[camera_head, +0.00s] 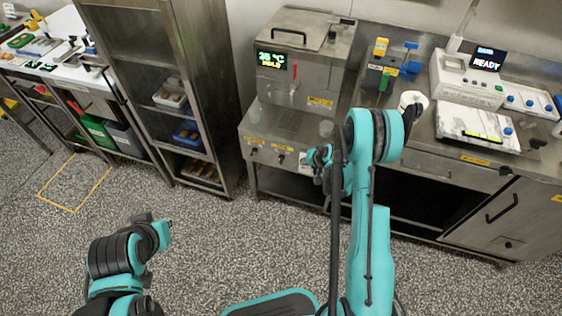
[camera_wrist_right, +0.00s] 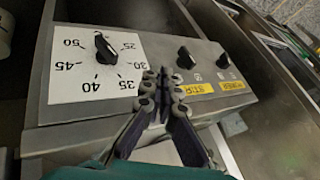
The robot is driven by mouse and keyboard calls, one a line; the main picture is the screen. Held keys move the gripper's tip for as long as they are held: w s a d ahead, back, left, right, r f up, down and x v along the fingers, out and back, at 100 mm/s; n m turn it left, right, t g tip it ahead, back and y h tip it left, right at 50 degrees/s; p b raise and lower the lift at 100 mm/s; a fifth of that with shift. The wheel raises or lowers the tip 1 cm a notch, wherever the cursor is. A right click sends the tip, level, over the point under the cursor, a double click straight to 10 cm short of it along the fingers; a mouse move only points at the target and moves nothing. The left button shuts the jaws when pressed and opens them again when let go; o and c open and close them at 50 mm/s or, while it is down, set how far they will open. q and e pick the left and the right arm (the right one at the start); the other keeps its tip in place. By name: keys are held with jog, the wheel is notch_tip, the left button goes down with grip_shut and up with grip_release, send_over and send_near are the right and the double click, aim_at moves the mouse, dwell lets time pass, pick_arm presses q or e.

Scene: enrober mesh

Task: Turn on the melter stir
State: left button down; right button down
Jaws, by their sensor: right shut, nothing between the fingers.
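The melter (camera_head: 300,65) is a steel box with a lid handle, a lit display and a front panel. In the right wrist view, upside down, the panel shows the black stir knob (camera_wrist_right: 186,57) above a yellow STIR label (camera_wrist_right: 198,89). The black power knob (camera_wrist_right: 223,61) is to its right, and the temperature knob (camera_wrist_right: 104,47) on its white dial is to its left. My right gripper (camera_wrist_right: 164,80) is shut and empty, close to the stir knob; contact cannot be told. It also shows at the panel's right end in the head view (camera_head: 322,160). My left gripper (camera_head: 150,222) is low at left, its fingers unclear.
A steel rack (camera_head: 170,90) with trays stands left of the melter. The right-hand counter (camera_head: 440,135) holds a machine with a READY display (camera_head: 470,78), a scale-like white device (camera_head: 478,127) and a white cup. The floor in front is open.

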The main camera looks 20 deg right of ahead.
jog(key=b, duration=0.4)
send_near(287, 162)
jog(key=f, duration=0.4)
jog(key=shift+w+d, duration=0.1)
jog(key=shift+d, duration=0.1)
jog(key=shift+w+a+f+b, duration=0.1)
jog(key=shift+w+a+b, duration=0.1)
jog(key=shift+w+a, duration=0.25)
jog(key=shift+w+a+f+b, duration=0.1)
jog(key=shift+w+a+b, duration=0.15)
jog(key=shift+a, duration=0.35)
jog(key=shift+w+a+r, duration=0.1)
jog(key=shift+w+a, duration=0.35)
jog(key=shift+a, duration=0.15)
jog(key=shift+w, duration=0.1)
